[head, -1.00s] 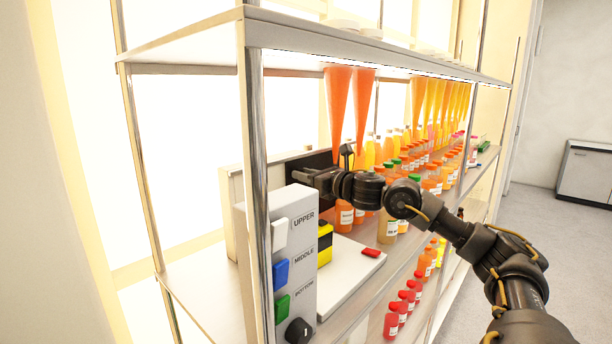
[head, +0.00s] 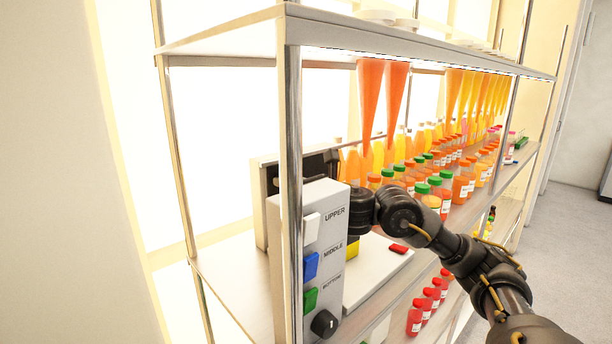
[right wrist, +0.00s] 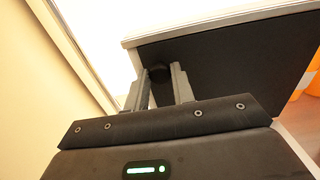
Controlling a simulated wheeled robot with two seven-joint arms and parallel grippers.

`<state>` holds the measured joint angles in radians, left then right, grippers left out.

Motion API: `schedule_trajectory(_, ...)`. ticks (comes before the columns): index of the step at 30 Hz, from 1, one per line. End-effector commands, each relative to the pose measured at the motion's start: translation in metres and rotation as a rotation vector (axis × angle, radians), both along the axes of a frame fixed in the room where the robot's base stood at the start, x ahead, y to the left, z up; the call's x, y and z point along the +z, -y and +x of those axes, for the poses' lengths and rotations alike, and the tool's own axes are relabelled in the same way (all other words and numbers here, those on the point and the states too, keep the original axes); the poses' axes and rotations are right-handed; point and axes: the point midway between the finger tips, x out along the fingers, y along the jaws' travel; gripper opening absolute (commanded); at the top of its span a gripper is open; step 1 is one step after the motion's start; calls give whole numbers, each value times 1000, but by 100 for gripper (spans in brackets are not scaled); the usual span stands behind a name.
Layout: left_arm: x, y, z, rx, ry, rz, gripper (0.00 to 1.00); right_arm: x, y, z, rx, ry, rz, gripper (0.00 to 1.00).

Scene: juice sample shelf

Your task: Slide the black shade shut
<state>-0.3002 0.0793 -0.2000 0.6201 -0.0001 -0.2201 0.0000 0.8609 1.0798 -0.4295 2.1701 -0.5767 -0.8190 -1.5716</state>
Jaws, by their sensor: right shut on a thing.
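The black shade (head: 318,168) is a dark panel at the left end of the middle shelf, behind the grey-white control box. It fills much of the right wrist view (right wrist: 235,75), under a pale top edge. My right gripper (right wrist: 160,73) is shut on the shade's round black knob (right wrist: 160,76), with a finger on each side. In the head view my right arm reaches in from the lower right, and the fingertips are hidden behind the control box. My left gripper is not in view.
The control box (head: 325,250) with white, blue and green buttons and a black dial stands at the shelf's front corner, close to my right wrist. A metal post (head: 290,180) rises beside it. Juice bottles (head: 440,160) and hanging funnels (head: 371,95) stand to the right.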

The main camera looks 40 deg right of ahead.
Motion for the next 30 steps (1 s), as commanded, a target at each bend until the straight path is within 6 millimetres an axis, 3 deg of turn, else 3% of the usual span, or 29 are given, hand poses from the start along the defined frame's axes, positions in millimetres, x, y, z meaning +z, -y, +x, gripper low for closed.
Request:
schedule_trajectory(6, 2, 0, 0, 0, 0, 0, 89, 0, -12, -1, 2, 1, 1, 0)
schedule_trajectory(15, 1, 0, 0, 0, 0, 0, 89, -1, -13, -1, 5, 0, 1, 0)
schedule_trajectory(16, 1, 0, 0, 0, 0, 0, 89, -1, -13, -1, 5, 0, 1, 28)
schedule_trajectory(20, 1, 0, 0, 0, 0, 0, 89, -1, -12, -1, 3, 0, 1, 46)
schedule_trajectory(30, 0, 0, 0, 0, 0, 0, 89, 0, -10, -6, -2, 0, -2, 46)
